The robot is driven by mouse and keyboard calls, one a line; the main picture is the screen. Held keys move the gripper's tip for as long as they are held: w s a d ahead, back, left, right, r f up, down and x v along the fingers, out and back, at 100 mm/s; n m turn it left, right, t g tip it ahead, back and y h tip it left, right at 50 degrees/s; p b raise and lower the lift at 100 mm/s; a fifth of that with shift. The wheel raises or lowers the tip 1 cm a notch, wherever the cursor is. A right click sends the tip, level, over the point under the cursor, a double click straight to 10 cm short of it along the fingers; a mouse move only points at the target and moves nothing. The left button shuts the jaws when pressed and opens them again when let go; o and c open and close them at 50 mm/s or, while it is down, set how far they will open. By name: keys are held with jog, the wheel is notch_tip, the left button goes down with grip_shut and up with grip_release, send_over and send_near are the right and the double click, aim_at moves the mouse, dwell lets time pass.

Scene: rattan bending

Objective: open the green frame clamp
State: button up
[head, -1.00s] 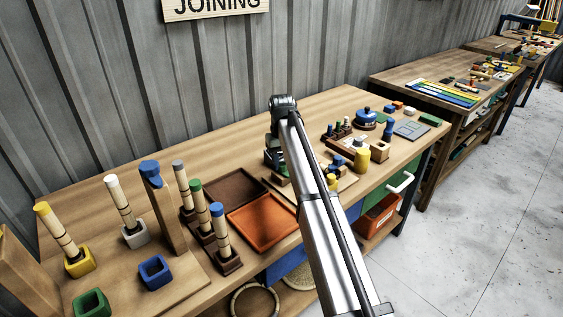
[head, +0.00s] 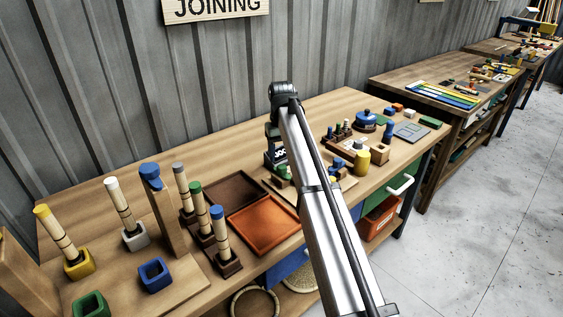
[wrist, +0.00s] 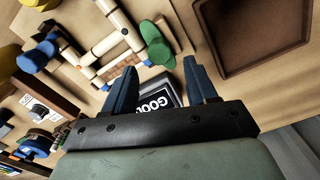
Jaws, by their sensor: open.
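The green frame clamp (wrist: 156,43) shows in the wrist view as a rounded green piece at one corner of a pale rattan frame (wrist: 108,42). My gripper (wrist: 160,66) is open, its two blue-grey fingers apart and empty. The clamp lies just beyond the fingertips, roughly in line with the gap; I see no contact. In the head view, a small green piece (head: 283,172) shows beside my arm, which hides much of the frame. A blue clamp (wrist: 36,56) and a yellow clamp (wrist: 42,4) sit elsewhere on the frame.
A brown tray (head: 234,190) and an orange tray (head: 262,224) lie left of my arm. Capped rattan sticks stand further left. A blue round container (head: 367,119) and small blocks lie right.

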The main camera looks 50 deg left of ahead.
aim_at(282, 165)
notch_tip(282, 165, up, 9)
dwell(0.4)
dwell(0.4)
